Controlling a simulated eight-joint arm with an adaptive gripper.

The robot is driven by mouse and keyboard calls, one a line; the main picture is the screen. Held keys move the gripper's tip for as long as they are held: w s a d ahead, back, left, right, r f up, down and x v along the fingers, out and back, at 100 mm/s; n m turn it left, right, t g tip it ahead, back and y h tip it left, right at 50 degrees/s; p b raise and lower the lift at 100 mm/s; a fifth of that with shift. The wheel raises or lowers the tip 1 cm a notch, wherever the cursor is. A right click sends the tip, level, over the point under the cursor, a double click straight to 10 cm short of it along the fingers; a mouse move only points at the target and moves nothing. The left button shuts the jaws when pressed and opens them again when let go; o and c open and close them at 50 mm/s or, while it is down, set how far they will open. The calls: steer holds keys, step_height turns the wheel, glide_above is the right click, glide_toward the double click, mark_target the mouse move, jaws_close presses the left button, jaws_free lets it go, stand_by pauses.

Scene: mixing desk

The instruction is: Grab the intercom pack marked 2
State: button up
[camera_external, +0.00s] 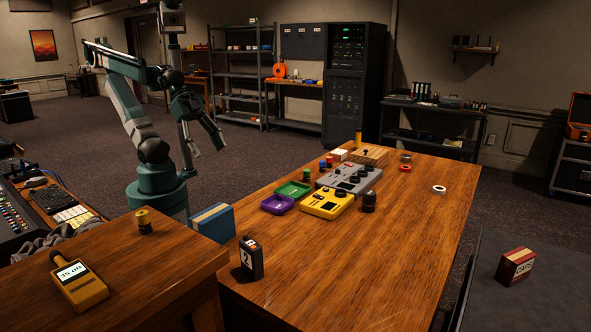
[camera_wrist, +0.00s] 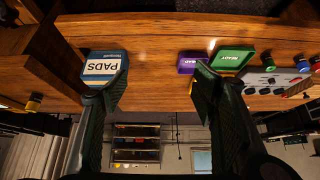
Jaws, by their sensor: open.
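The intercom pack marked 2 (camera_external: 247,261) is a small dark upright box with a white "2" label. It stands near the front left of the wooden desk (camera_external: 330,276) in the external view. I cannot make it out in the wrist view. My gripper (camera_external: 206,150) is open and empty, raised beyond the desk's left edge and apart from the pack. In the wrist view, my gripper (camera_wrist: 152,90) shows its two fingers spread wide with nothing between them.
Purple (camera_external: 277,203) and green (camera_external: 293,189) trays, a yellow device (camera_external: 326,204) and a dark cylinder (camera_external: 369,201) stand farther back. The desk right of the pack is clear.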

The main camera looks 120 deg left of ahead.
steer(key=w+d+r+m+g+p, duration=0.25)
steer(key=w+r+m+p, duration=0.2)
steer(key=w+r, duration=0.4)
steer(key=m+g+p, duration=0.5)
steer(key=m+p, duration=0.7)
steer(key=m, duration=0.4)
glide_above(250, 242)
step_height(250, 242, down, 8)
steer(key=shift+t, duration=0.25)
step_height(250, 242, down, 12)
steer(key=shift+f, duration=0.1)
steer(key=shift+f, duration=1.25)
steer(key=shift+f, duration=0.1)
